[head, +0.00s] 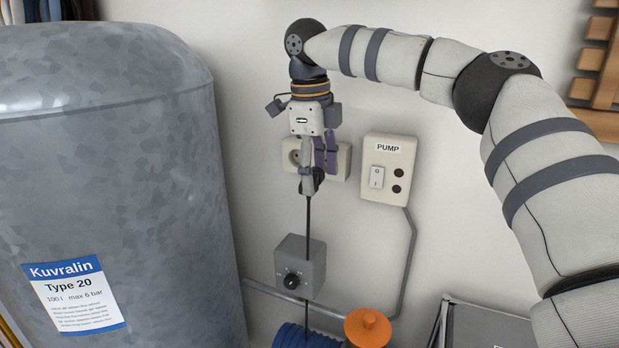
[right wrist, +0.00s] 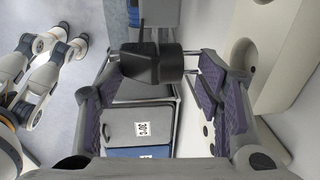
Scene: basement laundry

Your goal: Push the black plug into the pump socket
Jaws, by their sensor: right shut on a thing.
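My right gripper (head: 312,188) is shut on the black plug (right wrist: 150,65), which sits between the purple-padded fingers in the right wrist view. In the head view the plug (head: 317,174) is mostly hidden by the fingers, and its black cable (head: 308,215) hangs straight down. The cream socket block (head: 342,162) is on the wall behind the gripper, partly covered by it. A round recess shows at its left end. In the right wrist view the socket block (right wrist: 262,55) is at the right, and the plug appears apart from it. My left gripper is not in view.
A cream switch box (head: 388,168) marked PUMP is right of the sockets. Below are a grey knob box (head: 300,266), a pipe, an orange cap (head: 368,327) and a blue ribbed body (head: 300,337). A large grey tank (head: 110,170) stands at left.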

